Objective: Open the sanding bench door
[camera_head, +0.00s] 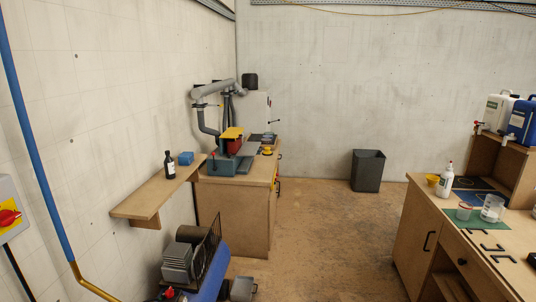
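The sanding bench (233,218) is a plywood cabinet against the left wall, with a sanding machine (231,158) on top. I see its plain side panel nearly square on. Its front faces right and shows almost edge-on, with small dark handles (278,185) along it. Whether its door is open or shut cannot be made out; no door visibly swings out from the front. My gripper is not in view.
A wall shelf (155,196) holds a dark bottle (169,165). A blue compressor (205,284) stands on the floor in front of the bench. A workbench (440,238) is at right, a grey bin (368,170) at the back. The floor (325,235) between is clear.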

